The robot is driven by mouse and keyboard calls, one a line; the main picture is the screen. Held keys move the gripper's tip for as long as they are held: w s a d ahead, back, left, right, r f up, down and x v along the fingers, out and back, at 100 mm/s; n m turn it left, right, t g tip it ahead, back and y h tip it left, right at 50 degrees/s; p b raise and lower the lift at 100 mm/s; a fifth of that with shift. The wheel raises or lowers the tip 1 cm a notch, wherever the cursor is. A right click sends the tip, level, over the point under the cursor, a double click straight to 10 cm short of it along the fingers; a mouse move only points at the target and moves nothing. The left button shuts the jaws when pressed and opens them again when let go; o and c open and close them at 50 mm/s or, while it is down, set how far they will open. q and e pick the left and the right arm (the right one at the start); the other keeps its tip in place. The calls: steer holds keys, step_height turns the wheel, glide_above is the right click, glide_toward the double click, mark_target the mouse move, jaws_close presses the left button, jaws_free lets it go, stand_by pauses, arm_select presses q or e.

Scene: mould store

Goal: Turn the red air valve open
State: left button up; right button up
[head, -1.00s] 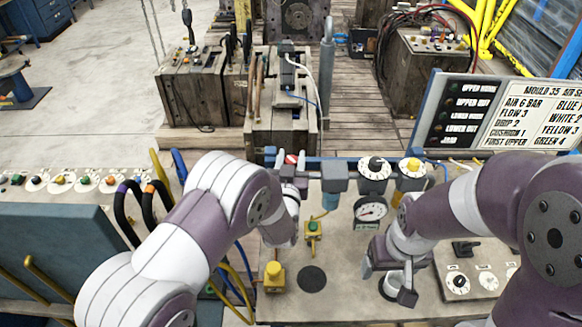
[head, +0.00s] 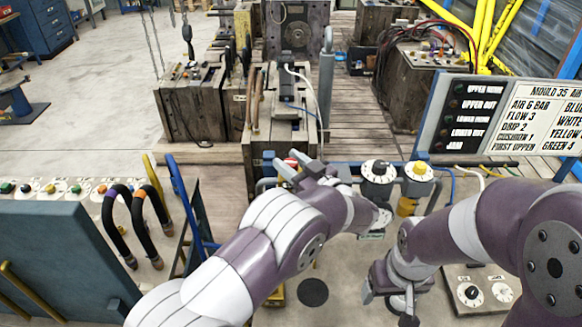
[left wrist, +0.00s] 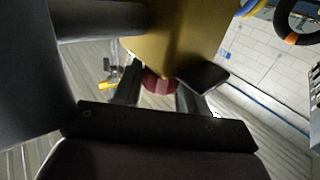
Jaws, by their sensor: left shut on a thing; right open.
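The red air valve (head: 292,156) shows as a small red and white patch at the back edge of the bench, mostly hidden by my left gripper (head: 296,168). In the left wrist view the red handle (left wrist: 160,82) sits between the two fingers of the left gripper (left wrist: 155,92), which is shut on it. The left wrist is swung to the right of the valve, so the gripper is tilted. The exact angle of the handle is hard to tell. My right gripper (head: 392,291) is open low over the bench's right part, beside a pale round part.
Two dials, one black-knobbed (head: 379,170) and one yellow-knobbed (head: 418,170), stand right of the valve. The left arm covers the gauge and much of the bench. A sign board (head: 500,115) stands at right. Black and orange hoses (head: 131,228) loop at left.

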arm_select(q)
steer(key=shift+n+g+y, duration=0.5)
steer(key=shift+y, duration=0.1)
arm_select(e)
steer(key=shift+f, duration=0.35)
arm_select(q)
steer(key=o, duration=0.9)
steer(key=shift+w, duration=0.1)
steer(key=shift+a, duration=0.1)
